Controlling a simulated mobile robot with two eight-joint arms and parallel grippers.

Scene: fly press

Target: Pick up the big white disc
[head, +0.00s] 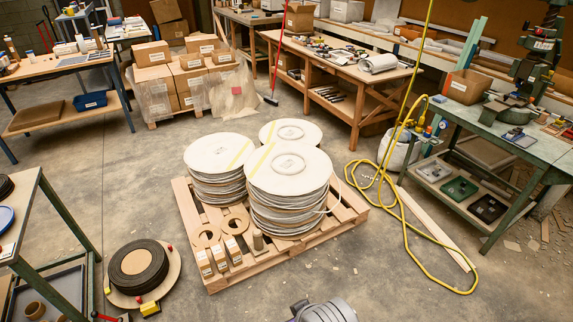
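Three stacks of big white discs stand on a wooden pallet (222,282) on the floor. The top disc of the front stack (268,182) is a large round white sheet with a faint ring, a small label and a yellow stripe at its left. The left stack's top disc (208,152) also has a yellow stripe. The back stack's top disc (308,131) is partly hidden behind the front stack. Edges of many discs show below each top.
Small boxes (221,257) and brown rings (206,236) lie on the pallet's front left. A dark coil (138,267) sits left of it. A yellow hose (408,262) lies on the floor at right, near the green workbench (487,130). Floor in front is mostly open.

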